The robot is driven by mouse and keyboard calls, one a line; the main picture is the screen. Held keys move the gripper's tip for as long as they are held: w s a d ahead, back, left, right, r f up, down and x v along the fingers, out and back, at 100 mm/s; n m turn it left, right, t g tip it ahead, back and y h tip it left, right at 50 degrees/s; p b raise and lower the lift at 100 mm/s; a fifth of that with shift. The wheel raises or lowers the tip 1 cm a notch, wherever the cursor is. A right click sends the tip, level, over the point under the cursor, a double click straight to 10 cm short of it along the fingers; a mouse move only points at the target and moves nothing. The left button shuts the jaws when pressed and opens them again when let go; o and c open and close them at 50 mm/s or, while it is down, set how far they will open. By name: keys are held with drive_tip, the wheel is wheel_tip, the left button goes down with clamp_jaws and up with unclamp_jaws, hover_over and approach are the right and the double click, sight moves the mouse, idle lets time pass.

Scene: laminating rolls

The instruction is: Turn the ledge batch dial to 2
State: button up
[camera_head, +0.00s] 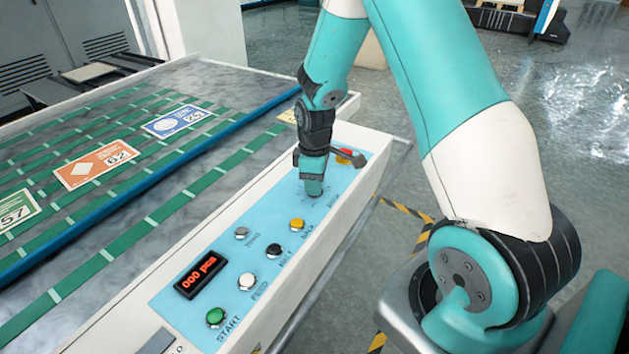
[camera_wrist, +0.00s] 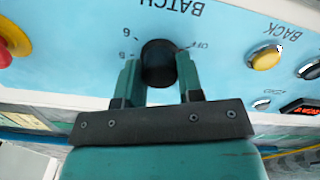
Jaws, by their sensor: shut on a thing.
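The batch dial is a round black knob (camera_wrist: 158,60) on the light blue ledge panel, seen upside down in the wrist view beside the word BATCH. Printed marks show around it, with OFF to its right and numerals to its left. I cannot make out where its pointer is set. My gripper (camera_wrist: 159,78) is shut on the knob, one teal finger on each side. In the head view my gripper (camera_head: 313,188) reaches down to the far part of the panel and hides the dial.
The ledge panel (camera_head: 215,262) also carries a green START button (camera_head: 215,317), white, black and yellow buttons, and a red display (camera_head: 199,274) reading 000 pcs. A red button (camera_wrist: 14,40) is close to the dial. A belt with printed cards (camera_head: 97,163) runs left of the ledge.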

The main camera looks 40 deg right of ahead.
drive_tip(key=m, duration=0.4)
drive_tip(key=shift+r+p, duration=0.1)
drive_tip(key=shift+p, duration=0.2)
drive_tip(key=m, duration=0.3)
drive_tip(key=shift+m, duration=0.3)
drive_tip(key=m, duration=0.4)
drive_tip(key=shift+p, duration=0.35)
drive_tip(key=shift+m, duration=2.1)
drive_tip(key=o, duration=0.9)
